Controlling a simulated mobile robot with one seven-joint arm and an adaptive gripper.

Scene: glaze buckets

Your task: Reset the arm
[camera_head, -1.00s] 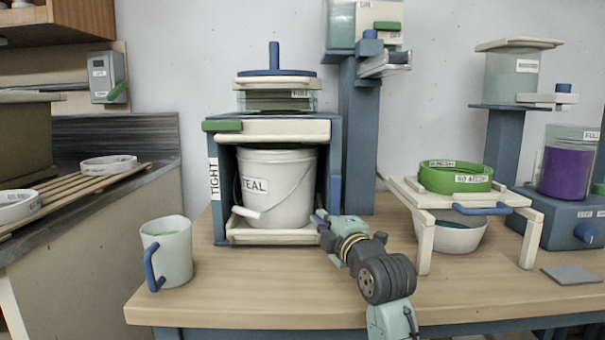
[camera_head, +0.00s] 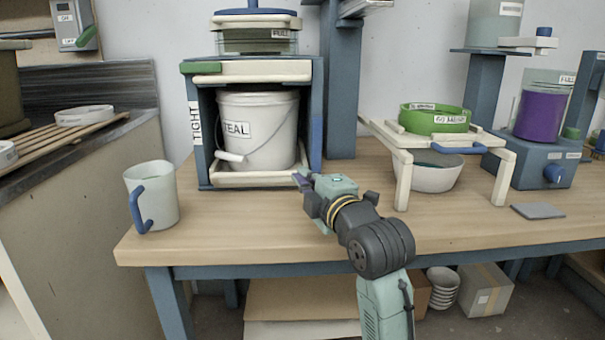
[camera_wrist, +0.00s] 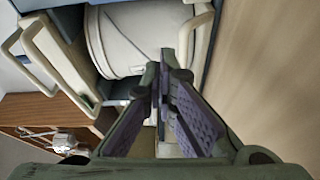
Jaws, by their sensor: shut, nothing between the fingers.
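My gripper (camera_head: 303,181) is shut and empty. In the head view it is just in front of the blue frame's lower right front corner, above the bench top. In the wrist view its purple-padded fingers (camera_wrist: 163,95) are together, with the white bucket beyond them. The white bucket (camera_head: 268,115), labelled TEAL, stands inside the blue frame (camera_head: 317,120) on a cream shelf. Its wire handle hangs at the front. The bucket also shows in the wrist view (camera_wrist: 130,40). My gripper is apart from the bucket.
A white mug (camera_head: 160,190) with a blue handle stands at the bench's left end. To the right, a cream stand (camera_head: 402,180) holds a green sieve (camera_head: 435,118) over a bowl (camera_head: 433,178). A grey pad (camera_head: 537,211) lies farther right. The front middle of the bench (camera_head: 240,225) is clear.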

